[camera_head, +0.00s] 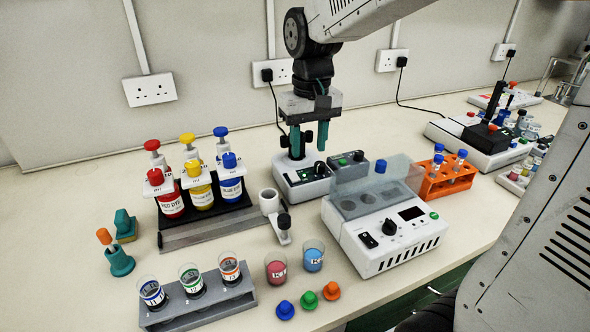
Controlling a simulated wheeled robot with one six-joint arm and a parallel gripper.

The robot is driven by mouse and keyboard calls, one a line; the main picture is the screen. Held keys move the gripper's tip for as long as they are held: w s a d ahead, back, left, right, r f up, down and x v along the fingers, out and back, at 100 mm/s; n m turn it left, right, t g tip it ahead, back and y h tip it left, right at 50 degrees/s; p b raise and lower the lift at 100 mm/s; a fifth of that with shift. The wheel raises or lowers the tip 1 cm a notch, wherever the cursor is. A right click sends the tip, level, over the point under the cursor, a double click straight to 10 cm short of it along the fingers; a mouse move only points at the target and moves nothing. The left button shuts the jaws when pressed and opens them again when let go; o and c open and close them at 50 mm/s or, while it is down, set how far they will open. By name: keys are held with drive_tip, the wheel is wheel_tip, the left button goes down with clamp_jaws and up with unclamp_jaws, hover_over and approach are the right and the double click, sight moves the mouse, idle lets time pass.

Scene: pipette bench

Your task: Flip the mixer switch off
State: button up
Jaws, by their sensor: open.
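My gripper (309,138) hangs pointing down at the back middle of the bench, its two teal fingers apart and nothing seen between them. It is above or just behind a small white unit (303,183) with a dark green front panel and a black knob, which looks like the mixer. A dark grey box (346,165) with a small switch-like part on its front sits just right of it. The mixer switch's position is too small to tell. I cannot tell whether a fingertip touches the unit.
A white lidded machine (384,238) with a knob and black rocker stands front right. A dye bottle rack (205,232) is left, a grey cup rack (198,309) front left, an orange tube rack (447,178) right. Bare bench lies at the far left (55,220).

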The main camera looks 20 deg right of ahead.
hover_over(296, 179)
wheel_tip(296, 179, down, 2)
drive_tip(key=shift+f, duration=0.4)
wheel_tip(296, 179, down, 7)
drive_tip(key=shift+f, duration=0.15)
